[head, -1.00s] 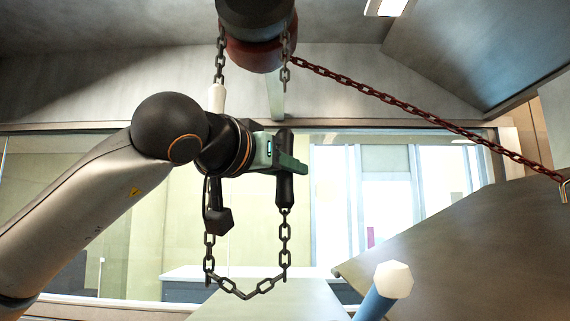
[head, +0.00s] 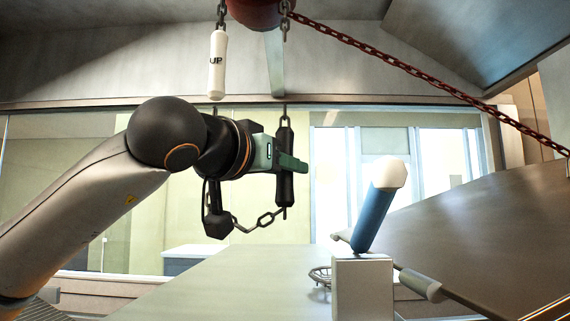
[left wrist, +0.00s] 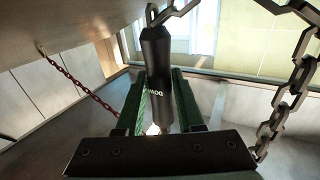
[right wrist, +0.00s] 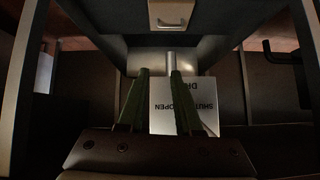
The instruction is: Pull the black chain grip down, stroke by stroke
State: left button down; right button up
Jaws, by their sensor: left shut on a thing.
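The black chain grip (head: 284,195) hangs upright on its chain below a dark red rounded housing (head: 256,12). My left gripper (head: 288,162) is shut around its upper-middle part. In the left wrist view the grip (left wrist: 157,68), with white lettering reading DOWN, sits between the green fingers. A white grip marked UP (head: 217,65) hangs from the other chain strand, higher and to the left. The loose chain (head: 258,223) loops beneath, partly hidden by my arm. My right gripper (right wrist: 159,72) shows only in the right wrist view, open and apparently empty.
A rusty red chain (head: 430,78) slopes down to the right. A blue lever with a pale cap (head: 375,215) stands on a grey box (head: 362,290) at lower right. In the right wrist view a pale sign (right wrist: 185,105) lies behind the fingers.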

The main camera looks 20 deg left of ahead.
aim_at(281, 134)
pick_arm(q)
jog(key=shift+f, duration=0.15)
pick_arm(e)
jog(key=shift+w+r, duration=0.1)
jog(key=shift+r, duration=0.05)
